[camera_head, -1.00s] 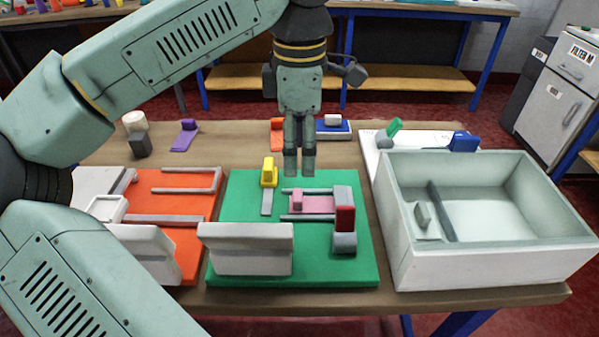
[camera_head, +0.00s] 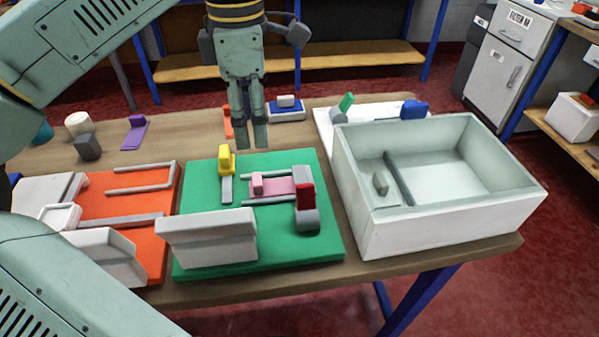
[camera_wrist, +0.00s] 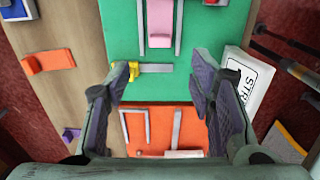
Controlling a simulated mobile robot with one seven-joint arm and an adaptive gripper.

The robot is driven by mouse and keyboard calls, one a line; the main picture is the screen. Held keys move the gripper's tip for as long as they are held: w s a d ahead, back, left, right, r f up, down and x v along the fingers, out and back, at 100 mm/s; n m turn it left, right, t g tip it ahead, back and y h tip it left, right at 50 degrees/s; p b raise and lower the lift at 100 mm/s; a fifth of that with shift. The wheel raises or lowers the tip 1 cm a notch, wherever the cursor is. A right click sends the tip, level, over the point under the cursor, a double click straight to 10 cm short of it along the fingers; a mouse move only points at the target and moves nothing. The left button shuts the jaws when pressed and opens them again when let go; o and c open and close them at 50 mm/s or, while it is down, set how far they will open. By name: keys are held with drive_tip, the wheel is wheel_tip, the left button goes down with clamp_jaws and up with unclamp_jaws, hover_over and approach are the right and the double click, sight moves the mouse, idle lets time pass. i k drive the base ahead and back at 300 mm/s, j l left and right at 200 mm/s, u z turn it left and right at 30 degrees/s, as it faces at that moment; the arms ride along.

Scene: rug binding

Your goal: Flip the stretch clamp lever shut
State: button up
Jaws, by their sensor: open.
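The green board (camera_head: 195,240) carries a pink slide (camera_head: 280,187) between grey rails. A red lever piece (camera_head: 305,197) stands upright on a grey rounded mount at the board's right side. A yellow block (camera_head: 227,160) with a grey bar stands near its back edge. I cannot tell for certain which piece is the stretch clamp lever. My gripper (camera_head: 254,143) points down above the board's back edge, open and empty, right of the yellow block. In the wrist view the yellow block (camera_wrist: 132,72) shows near the left fingertip, and the pink slide (camera_wrist: 160,25) lies beyond the fingers.
A white sign (camera_wrist: 238,97) with partly hidden letters "STR" stands on the green board's near edge. An orange board (camera_head: 150,205) lies left. A large white bin (camera_head: 440,230) stands right. A purple piece (camera_head: 135,133) and a blue block (camera_head: 285,112) are behind.

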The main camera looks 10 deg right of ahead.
sight(306, 202)
drive_tip(key=l+u, duration=0.15)
drive_tip(key=l, duration=0.2)
drive_tip(key=k+l+u, duration=0.15)
drive_tip(key=l, duration=0.2)
drive_tip(key=k+l+u, duration=0.15)
drive_tip(key=l, duration=0.15)
drive_tip(key=l+u, duration=0.15)
drive_tip(key=l, duration=0.2)
drive_tip(key=k, duration=0.05)
